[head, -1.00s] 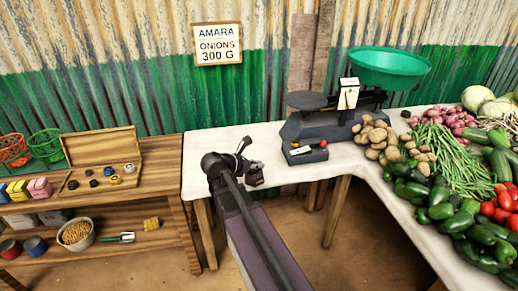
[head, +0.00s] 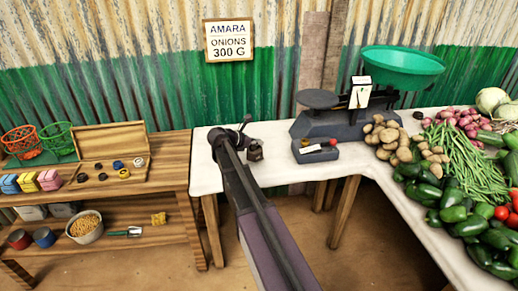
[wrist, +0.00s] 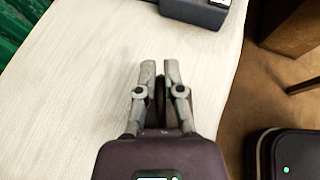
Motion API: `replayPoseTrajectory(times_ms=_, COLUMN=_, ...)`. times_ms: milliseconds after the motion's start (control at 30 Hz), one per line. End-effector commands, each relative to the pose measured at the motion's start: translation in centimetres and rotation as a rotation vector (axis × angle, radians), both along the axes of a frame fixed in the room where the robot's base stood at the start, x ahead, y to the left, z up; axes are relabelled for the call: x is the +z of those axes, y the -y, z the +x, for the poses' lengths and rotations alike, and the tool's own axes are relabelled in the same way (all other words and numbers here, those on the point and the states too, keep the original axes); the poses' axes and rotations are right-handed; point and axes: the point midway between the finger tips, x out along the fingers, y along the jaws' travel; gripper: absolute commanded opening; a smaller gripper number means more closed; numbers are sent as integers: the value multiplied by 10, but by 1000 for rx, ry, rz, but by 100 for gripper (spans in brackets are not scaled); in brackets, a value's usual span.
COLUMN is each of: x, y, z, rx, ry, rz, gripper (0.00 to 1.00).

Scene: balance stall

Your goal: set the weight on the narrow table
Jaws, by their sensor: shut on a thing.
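My gripper (head: 246,138) is over the left part of the narrow white-topped table (head: 205,170). It is shut on a small dark weight (head: 254,152), which shows just right of the fingers in the head view. In the wrist view, my gripper (wrist: 159,68) has its two grey fingers close together, with a thin dark part of the weight (wrist: 160,90) between them. Most of the weight is hidden there. I cannot tell whether its underside touches the table. The white top (wrist: 85,75) is bare around the fingers.
A dark balance scale (head: 335,125) with a green pan (head: 403,60) stands right of my gripper, with a small grey tray (head: 316,151) before it. Potatoes (head: 400,150) and other vegetables lie further right. A wooden bench (head: 165,180) with an open box stands left.

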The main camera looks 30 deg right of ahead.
Motion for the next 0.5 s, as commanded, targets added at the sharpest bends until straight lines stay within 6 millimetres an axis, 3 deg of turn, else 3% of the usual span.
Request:
replayPoseTrajectory(times_ms=133, x=0, y=3, z=10, rx=0, ry=-1, rz=-3, gripper=0)
replayPoseTrajectory(times_ms=500, x=0, y=3, z=11, rx=0, ry=0, rz=-3, gripper=0)
